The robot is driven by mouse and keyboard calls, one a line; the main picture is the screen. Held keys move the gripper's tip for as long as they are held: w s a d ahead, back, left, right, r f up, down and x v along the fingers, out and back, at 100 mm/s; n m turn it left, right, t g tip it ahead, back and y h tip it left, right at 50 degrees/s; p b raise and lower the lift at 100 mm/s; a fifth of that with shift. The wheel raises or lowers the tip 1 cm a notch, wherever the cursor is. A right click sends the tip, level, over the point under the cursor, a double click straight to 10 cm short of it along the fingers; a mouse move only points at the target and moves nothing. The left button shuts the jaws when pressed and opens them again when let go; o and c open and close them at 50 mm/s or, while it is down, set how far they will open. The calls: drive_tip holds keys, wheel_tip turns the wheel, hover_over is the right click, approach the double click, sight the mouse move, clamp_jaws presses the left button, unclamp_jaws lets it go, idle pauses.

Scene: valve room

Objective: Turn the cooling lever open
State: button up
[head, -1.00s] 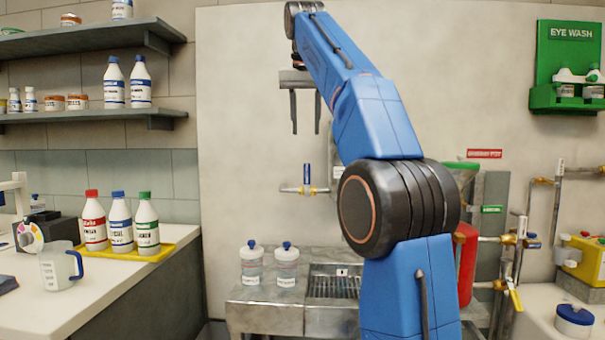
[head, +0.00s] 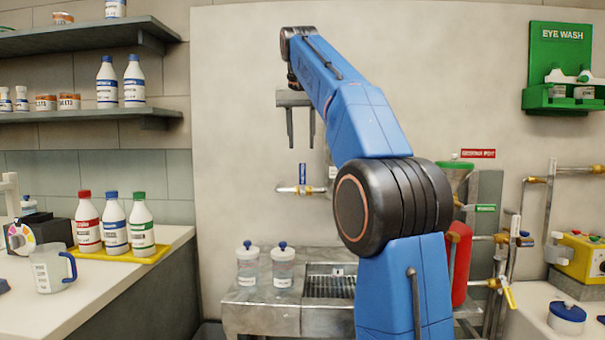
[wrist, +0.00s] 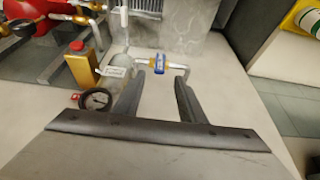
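A brass valve with an upright blue lever (head: 302,174) sits on a short pipe on the wall, below my gripper in the head view. The wrist view shows a blue lever on a pipe (wrist: 160,64) just beyond the fingertips. I cannot read a label that marks it as the cooling lever. My gripper (head: 301,144) is open and empty, with both fingers pointing down above the valve and apart from it. In the wrist view my gripper (wrist: 159,80) has a clear gap between its fingers.
A metal sink bench (head: 270,315) with two lidded bottles stands below the valve. A gauge (wrist: 96,99) and yellow block (wrist: 80,70) lie left of the fingers. Another valve with a yellow lever (head: 509,297) is at the right.

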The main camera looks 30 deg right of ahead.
sight(302, 166)
drive_tip(key=x, duration=1.1)
drive_tip(key=shift+f, duration=0.1)
clamp_jaws()
